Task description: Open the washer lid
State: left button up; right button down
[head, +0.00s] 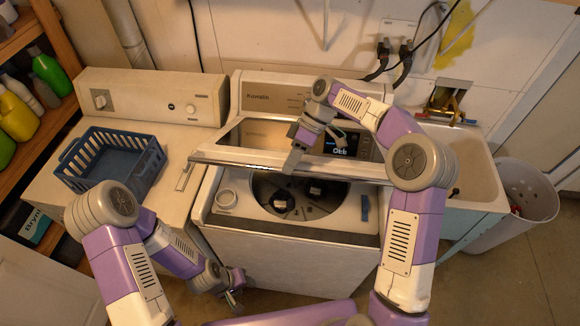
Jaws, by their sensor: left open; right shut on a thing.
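The washer lid (230,155) is partly raised above the white washer (290,255). It tilts up from the back, with its front edge running across the middle of the head view. Below that edge the dark drum opening (262,190) shows. My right gripper (292,160) is shut at the lid's front edge, near its middle; the exact contact is partly hidden by the gripper. My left gripper (237,297) is open and empty, low in front of the washer, apart from the lid.
A dryer (150,205) with a blue basket (112,160) on top stands left. A utility sink (462,165) and a bin (528,192) are at right. Wooden shelves (52,110) with bottles line the left edge. Floor is free at lower right.

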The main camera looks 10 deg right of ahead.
pick_arm(q)
jog(key=shift+s+r+p, duration=0.1)
jog(key=shift+r+p, duration=1.7)
jog(key=shift+r, duration=0.45)
pick_arm(e)
jog(key=shift+w+d+r, duration=0.25)
jog(key=shift+w+r, duration=0.45)
jog(key=shift+r, duration=0.25)
jog(key=shift+w+d+r, duration=0.25)
jog(key=shift+w+r, duration=0.4)
jog(key=shift+r, duration=0.3)
pick_arm(q)
jog(key=shift+c, duration=0.4)
